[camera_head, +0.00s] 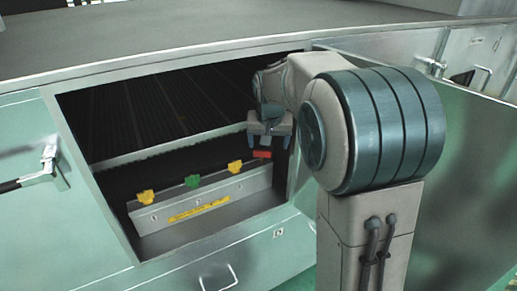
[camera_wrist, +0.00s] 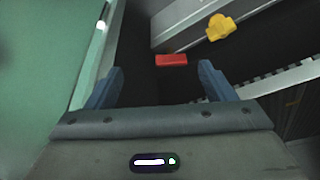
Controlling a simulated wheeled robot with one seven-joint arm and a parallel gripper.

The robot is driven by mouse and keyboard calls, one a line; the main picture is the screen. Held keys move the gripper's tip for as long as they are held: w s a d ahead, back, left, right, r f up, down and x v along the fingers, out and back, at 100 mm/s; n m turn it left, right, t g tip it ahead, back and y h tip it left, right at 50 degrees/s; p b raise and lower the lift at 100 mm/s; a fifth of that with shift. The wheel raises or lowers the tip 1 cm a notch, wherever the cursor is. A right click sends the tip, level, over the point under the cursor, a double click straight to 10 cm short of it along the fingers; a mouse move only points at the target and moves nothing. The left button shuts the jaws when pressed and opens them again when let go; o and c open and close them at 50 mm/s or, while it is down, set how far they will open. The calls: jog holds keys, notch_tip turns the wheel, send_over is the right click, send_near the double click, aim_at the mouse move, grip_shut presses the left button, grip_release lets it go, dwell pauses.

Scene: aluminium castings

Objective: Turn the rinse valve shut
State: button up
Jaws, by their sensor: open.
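Inside the open cabinet, a row of valve handles sits along the top of a pale metal panel (camera_head: 215,200): a yellow handle (camera_head: 146,197), a green handle (camera_head: 193,181), another yellow handle (camera_head: 235,167) and a red handle (camera_head: 262,154) at the right end. I cannot tell from the small labels which one is the rinse valve. My gripper (camera_head: 270,138) is open and empty, just above the red handle in the head view. In the wrist view the red handle (camera_wrist: 171,60) shows ahead between the spread fingers (camera_wrist: 160,72), apart from them. A yellow handle (camera_wrist: 219,27) is to its right.
The cabinet opening's right edge (camera_head: 297,180) is close to my arm. An open green door (camera_head: 470,170) stands at the right. A yellow strip (camera_head: 200,208) is on the panel front. Dark ribbed space lies behind. The green cabinet wall (camera_wrist: 50,60) fills the wrist view's left.

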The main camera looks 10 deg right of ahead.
send_near(262, 151)
jog(key=f, duration=0.2)
jog(key=shift+w+p+x, duration=0.15)
jog(key=shift+p+x, duration=0.05)
jog(key=shift+x, duration=1.6)
jog(key=shift+w+p+x, duration=0.2)
jog(key=shift+x, duration=1.65)
jog(key=shift+r, duration=0.15)
jog(key=c, duration=1)
